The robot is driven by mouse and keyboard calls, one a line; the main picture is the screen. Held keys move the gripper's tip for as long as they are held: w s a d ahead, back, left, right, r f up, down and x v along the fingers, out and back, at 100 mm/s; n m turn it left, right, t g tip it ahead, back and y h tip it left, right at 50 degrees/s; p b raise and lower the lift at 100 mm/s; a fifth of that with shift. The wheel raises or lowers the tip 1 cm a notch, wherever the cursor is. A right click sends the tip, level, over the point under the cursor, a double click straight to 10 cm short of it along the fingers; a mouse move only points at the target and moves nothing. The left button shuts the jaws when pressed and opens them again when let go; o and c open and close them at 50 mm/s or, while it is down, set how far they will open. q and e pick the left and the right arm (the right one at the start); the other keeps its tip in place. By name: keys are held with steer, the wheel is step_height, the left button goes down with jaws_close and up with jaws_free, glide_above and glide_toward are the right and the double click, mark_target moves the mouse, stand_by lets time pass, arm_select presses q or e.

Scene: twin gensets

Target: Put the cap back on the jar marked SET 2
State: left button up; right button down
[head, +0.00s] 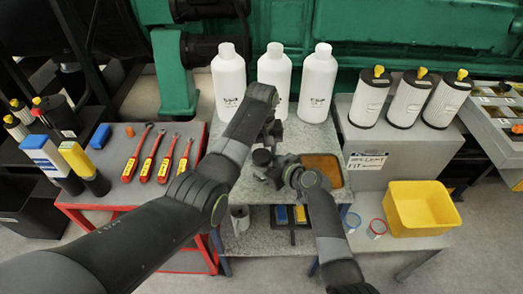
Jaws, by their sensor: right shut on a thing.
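My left arm reaches in from the left and bends down over the middle grey bench (305,138). My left gripper (268,134) is small and dark there, and its fingers are too unclear to tell open from shut. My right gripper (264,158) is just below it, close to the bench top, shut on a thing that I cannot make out. No marking SET 2 is readable, and no cap can be told apart. A jar or cap may be hidden behind the grippers. Two small clear containers, one blue-rimmed (352,221) and one red-rimmed (377,228), stand at the lower right.
Three white bottles (274,75) stand at the back of the bench. An amber-lined tray (322,170) is right of my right gripper. Red-handled tools (148,157) lie on the left table. Filter cylinders (408,100) and a yellow bin (420,210) are at right.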

arm_select(q)
steer(key=o, duration=0.4)
steer(key=shift+d, duration=0.15)
steer(key=shift+r, duration=2.4)
steer(key=shift+c, duration=1.2)
steer(key=shift+r+n, duration=1.6)
steer(key=shift+n, duration=0.2)
steer(key=shift+f, duration=4)
